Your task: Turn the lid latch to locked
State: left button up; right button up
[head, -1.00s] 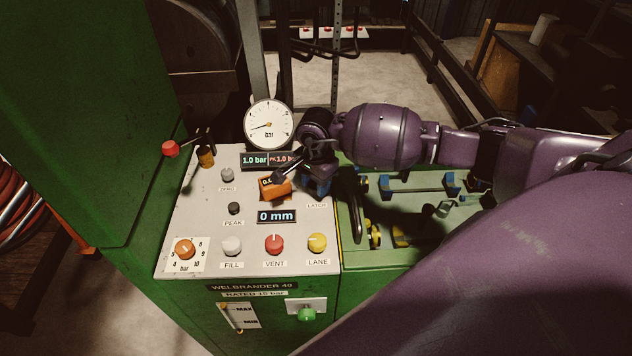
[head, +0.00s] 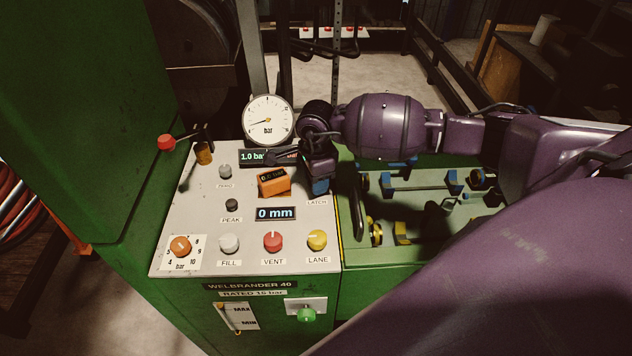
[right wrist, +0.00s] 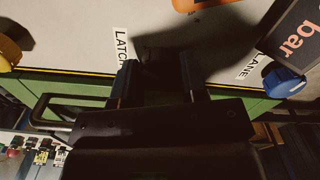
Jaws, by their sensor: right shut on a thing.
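My right gripper (head: 320,186) is at the upper right of the grey control panel (head: 200,225), just above the LATCH label (head: 317,202). In the right wrist view its two dark fingers (right wrist: 158,88) stand either side of a dark knob-like latch (right wrist: 150,58), beside the same label (right wrist: 121,48). The gripper is shut on this latch. The fingers and shadow hide most of the latch, so I cannot tell which way it points. My left gripper is not in view.
A round pressure gauge (head: 268,120) stands behind the panel. Red VENT (head: 273,241) and yellow LANE (head: 317,239) knobs are nearer. Right is the green bed (head: 395,250) with a black handle (head: 358,210).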

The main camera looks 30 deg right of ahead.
jog(key=m, duration=0.2)
jog(key=shift+m+b, duration=0.35)
jog(key=shift+m, duration=0.05)
jog(key=m, duration=0.2)
jog(key=shift+m, duration=0.4)
jog(key=m, duration=0.2)
jog(key=shift+m, duration=2.4)
jog(key=o, duration=0.9)
jog(key=shift+r, duration=0.1)
